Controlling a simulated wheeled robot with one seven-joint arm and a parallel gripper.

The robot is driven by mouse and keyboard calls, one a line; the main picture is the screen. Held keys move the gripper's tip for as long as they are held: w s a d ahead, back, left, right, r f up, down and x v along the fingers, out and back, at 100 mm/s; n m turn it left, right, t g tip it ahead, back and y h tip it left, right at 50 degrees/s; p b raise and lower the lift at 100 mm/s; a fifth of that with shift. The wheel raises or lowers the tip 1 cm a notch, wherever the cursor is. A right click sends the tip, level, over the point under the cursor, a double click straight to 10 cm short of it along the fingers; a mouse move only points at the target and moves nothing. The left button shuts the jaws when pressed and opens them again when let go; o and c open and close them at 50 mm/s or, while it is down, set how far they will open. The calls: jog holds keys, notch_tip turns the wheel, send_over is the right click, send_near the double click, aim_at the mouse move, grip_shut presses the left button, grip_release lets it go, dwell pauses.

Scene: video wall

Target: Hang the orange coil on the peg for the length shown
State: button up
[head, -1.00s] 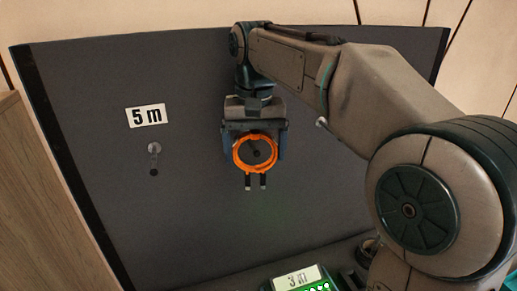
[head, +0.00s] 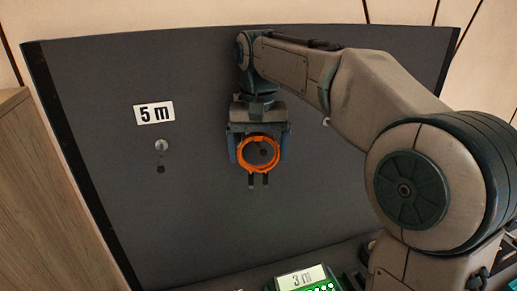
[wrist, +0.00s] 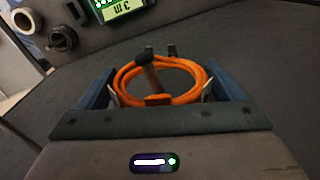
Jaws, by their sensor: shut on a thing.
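The orange coil (head: 242,165) hangs upright in front of the dark panel in the head view. My gripper (head: 258,185) points down and is shut on the coil, its two dark fingertips showing just below it. The coil also shows in the wrist view (wrist: 198,72). A dark-headed peg (wrist: 147,61) shows within the ring there; I cannot tell whether the coil rests on it. Any label above this peg is hidden behind my gripper. A green device (head: 302,279) at the bottom shows "3 m".
A "5 m" label (head: 154,113) sits above a free peg (head: 162,146) on the left of the dark panel (head: 100,200). A wooden side (head: 40,200) stands at left.

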dwell(0.3)
jog(key=o, duration=0.9)
jog(key=shift+r, duration=0.1)
notch_tip(320, 180, up, 14)
jog(key=shift+f+p, duration=0.25)
jog(key=shift+p, duration=0.9)
jog(key=shift+s+f, duration=0.25)
jog(key=s+d+f+t, duration=0.1)
jog(key=s+d+f, duration=0.3)
jog(key=s+f, duration=0.2)
jog(key=s+d+f+t, duration=0.1)
jog(key=s+d+f, duration=0.4)
jog(key=f, duration=0.5)
jog(key=s+d+f+t, duration=0.1)
jog(key=s+d+f, duration=0.4)
jog(key=s+f, duration=0.2)
jog(key=shift+s+f+t, duration=0.3)
jog(key=shift+f, duration=0.55)
